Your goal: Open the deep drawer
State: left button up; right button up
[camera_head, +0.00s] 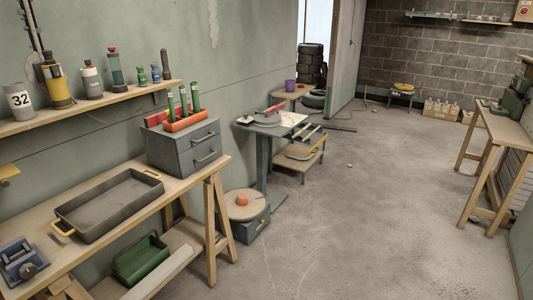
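A grey drawer cabinet (165,150) stands on the far right end of the wooden workbench at the left. Its front faces right and has two drawers, an upper drawer (193,142) and a lower drawer (193,159), each with a metal bar handle. Both drawers look shut. I cannot clearly tell from here which one is deeper. An orange holder (184,123) with green-handled tools sits on top of the cabinet. Neither of my grippers is in view, and nothing touches the cabinet handles.
The workbench (187,183) also carries a dark tray (106,211) with yellow handles and a blue device (22,262). A shelf (92,103) with bottles hangs above. A small pedestal table (268,127) stands beyond the cabinet. The concrete floor (350,220) is open at the centre.

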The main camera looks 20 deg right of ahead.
aim_at(192, 160)
jog(key=z, duration=0.25)
jog(key=i+l+z, duration=0.1)
jog(key=i, duration=0.4)
jog(key=i+l, duration=0.15)
jog(key=i, duration=0.35)
jog(key=z, duration=0.05)
